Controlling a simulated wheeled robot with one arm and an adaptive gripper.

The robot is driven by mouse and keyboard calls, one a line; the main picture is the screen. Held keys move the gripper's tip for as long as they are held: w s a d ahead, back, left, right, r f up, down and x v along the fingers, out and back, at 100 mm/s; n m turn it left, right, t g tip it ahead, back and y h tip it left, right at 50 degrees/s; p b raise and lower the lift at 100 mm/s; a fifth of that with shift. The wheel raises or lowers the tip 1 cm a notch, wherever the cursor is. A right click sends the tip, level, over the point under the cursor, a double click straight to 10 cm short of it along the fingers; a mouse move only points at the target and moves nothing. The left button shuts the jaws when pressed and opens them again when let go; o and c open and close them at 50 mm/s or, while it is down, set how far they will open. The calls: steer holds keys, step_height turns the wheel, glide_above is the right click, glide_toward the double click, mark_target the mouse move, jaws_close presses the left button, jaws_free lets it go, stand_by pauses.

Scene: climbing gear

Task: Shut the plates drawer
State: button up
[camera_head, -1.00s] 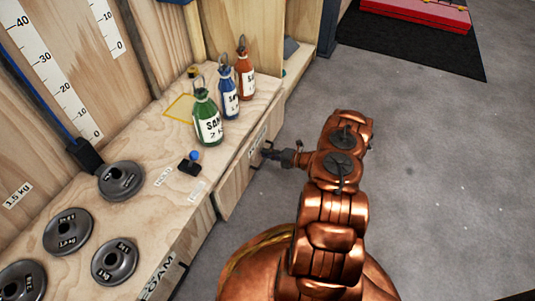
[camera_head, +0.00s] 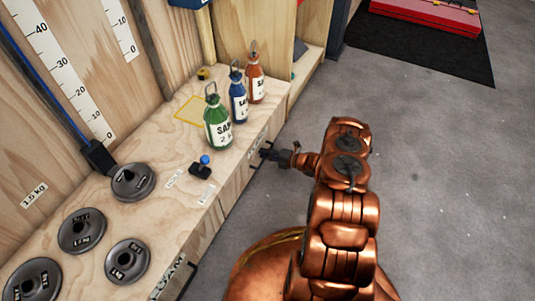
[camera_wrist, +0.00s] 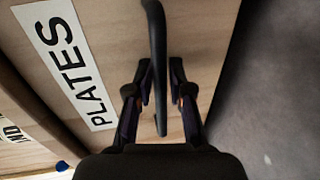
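The plates drawer is a plywood front with a white "PLATES" label, seen close up in the wrist view (camera_wrist: 110,20). In the head view its front (camera_head: 246,166) looks about flush with the bench side. A black bar handle (camera_wrist: 157,40) stands out from the front. My gripper (camera_wrist: 162,75) has one finger on each side of the handle. The fingers are close to the bar, but I cannot tell whether they press on it. In the head view my gripper (camera_head: 271,154) is at the drawer front, with the handle largely hidden by it.
The bench top (camera_head: 150,222) carries grey weight plates (camera_head: 127,261), a blue-knobbed black item (camera_head: 201,167), and green (camera_head: 217,127), blue (camera_head: 239,103) and orange (camera_head: 256,85) bottles. Grey floor (camera_head: 430,190) to the right is clear. A red object (camera_head: 430,14) lies on a dark mat.

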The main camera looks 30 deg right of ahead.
steer(key=shift+o, duration=0.9)
steer(key=shift+d, duration=0.1)
steer(key=v, duration=1.2)
